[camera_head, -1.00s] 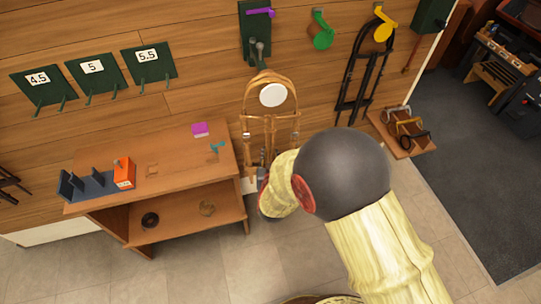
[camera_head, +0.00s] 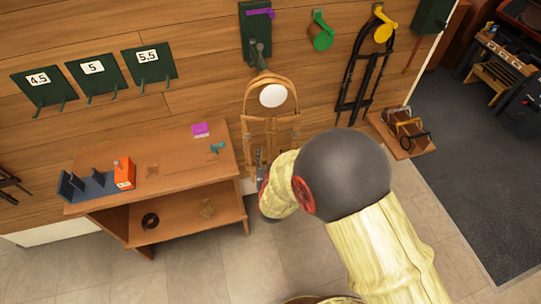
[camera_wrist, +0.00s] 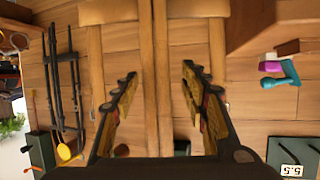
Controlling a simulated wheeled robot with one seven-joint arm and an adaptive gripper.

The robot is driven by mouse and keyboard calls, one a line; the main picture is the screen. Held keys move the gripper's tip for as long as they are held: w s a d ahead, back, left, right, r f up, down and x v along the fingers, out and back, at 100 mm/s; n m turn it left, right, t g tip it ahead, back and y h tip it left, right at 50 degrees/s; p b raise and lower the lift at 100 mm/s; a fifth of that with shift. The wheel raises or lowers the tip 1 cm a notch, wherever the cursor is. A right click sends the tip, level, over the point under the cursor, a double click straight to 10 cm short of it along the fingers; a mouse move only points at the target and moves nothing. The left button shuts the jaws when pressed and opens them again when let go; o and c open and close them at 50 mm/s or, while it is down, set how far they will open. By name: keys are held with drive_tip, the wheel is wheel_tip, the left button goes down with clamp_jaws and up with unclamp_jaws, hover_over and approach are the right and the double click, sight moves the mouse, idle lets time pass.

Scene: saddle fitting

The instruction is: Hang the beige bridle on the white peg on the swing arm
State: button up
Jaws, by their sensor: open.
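The beige bridle (camera_head: 249,98) hangs upright in front of the wall in the head view. Its top band arches over the white peg (camera_head: 272,95), whose round face shows inside the loop. The grey swing arm (camera_head: 259,56) reaches out from a dark green wall plate to the top of the bridle. I cannot tell whether the band bears on the peg. My gripper (camera_wrist: 160,75) is open in the wrist view, with the bridle's straps (camera_wrist: 163,35) running between and beyond its fingers. In the head view my gripper is partly hidden by my arm, near the bridle's lower end.
A wooden shelf table (camera_head: 185,148) stands left of the bridle, with an orange block (camera_head: 124,173) and a purple block (camera_head: 200,130). A green peg (camera_head: 322,38) and a yellow peg (camera_head: 382,32) are to the right; a black bridle (camera_head: 362,75) hangs from the yellow one.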

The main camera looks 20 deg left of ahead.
drive_tip(key=shift+s, duration=0.1)
drive_tip(key=v, duration=1.2)
